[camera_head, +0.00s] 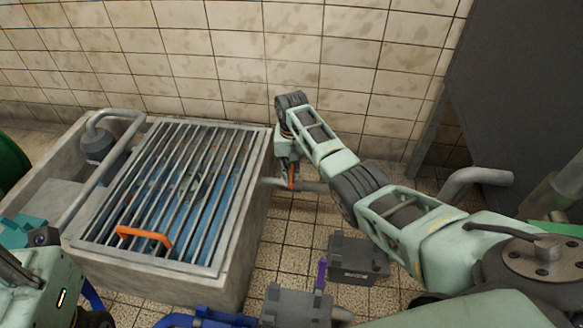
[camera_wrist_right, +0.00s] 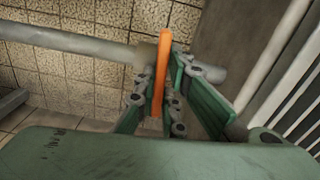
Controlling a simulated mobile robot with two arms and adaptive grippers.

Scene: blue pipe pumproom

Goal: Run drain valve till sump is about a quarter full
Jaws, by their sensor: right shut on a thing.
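The drain valve's orange lever (camera_wrist_right: 162,70) stands between the fingers of my right gripper (camera_wrist_right: 168,95), which is shut on it in the wrist view. In the head view my right gripper (camera_head: 288,172) is beside the sump's right wall, with a little orange showing, at the grey drain pipe (camera_head: 312,187). The sump (camera_head: 225,255) is a concrete basin under a metal grating (camera_head: 243,140). Blue water shows between the bars; I cannot tell its depth. Part of my left arm is at the lower left; its fingers are not clear.
An orange handle (camera_head: 145,238) is on the grating's near edge. A bent grey pipe (camera_head: 100,175) runs over the sump's left side. Dark grey boxes (camera_head: 357,258) stand on the tiled floor to the right. A tiled wall (camera_head: 220,60) closes the back.

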